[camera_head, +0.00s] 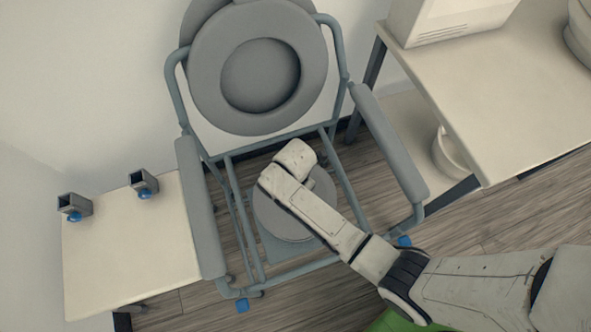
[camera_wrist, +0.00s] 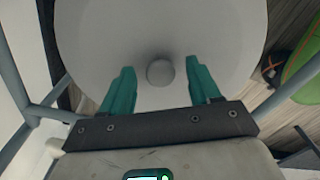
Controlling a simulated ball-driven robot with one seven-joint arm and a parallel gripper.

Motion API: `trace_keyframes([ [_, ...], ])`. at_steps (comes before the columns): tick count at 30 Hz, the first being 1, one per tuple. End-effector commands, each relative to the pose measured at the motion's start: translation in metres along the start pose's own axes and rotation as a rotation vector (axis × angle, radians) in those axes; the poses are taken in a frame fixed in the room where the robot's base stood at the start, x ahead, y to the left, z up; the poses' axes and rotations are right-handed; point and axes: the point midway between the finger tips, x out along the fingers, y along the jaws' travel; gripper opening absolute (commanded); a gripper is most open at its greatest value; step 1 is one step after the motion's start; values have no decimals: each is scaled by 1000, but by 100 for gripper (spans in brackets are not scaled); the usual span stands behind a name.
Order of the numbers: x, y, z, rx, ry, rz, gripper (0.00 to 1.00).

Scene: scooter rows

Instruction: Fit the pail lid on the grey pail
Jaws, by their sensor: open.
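A round, pale grey pail lid with a knob lies within the lower frame of the commode chair (camera_head: 189,82). In the head view the lid (camera_head: 268,214) is partly covered by my arm. The grey pail beneath it is mostly hidden, and I cannot tell how the lid sits on it. In the wrist view the lid (camera_wrist: 95,35) fills the middle, and its knob (camera_wrist: 160,73) is between my gripper's spread green fingers. My gripper (camera_wrist: 160,68) is open, with gaps visible on both sides of the knob. The head view hides my fingers behind the arm.
The chair's armrests (camera_head: 201,205) (camera_head: 388,140) and side tubes enclose the lid closely. The seat (camera_head: 258,75) is raised at the back. A low table (camera_head: 130,250) stands left, and a higher table (camera_head: 510,100) stands right with a white bucket (camera_head: 447,155) below.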

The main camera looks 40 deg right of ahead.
Motion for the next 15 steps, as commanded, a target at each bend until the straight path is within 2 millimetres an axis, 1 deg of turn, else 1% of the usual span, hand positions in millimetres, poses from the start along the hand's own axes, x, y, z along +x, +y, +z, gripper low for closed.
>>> trace_keyframes([
  [5, -30, 0, 0, 0, 0, 2, 62],
  [9, -58, 0, 0, 0, 0, 2, 62],
  [15, -89, 0, 0, 0, 0, 1, 62],
])
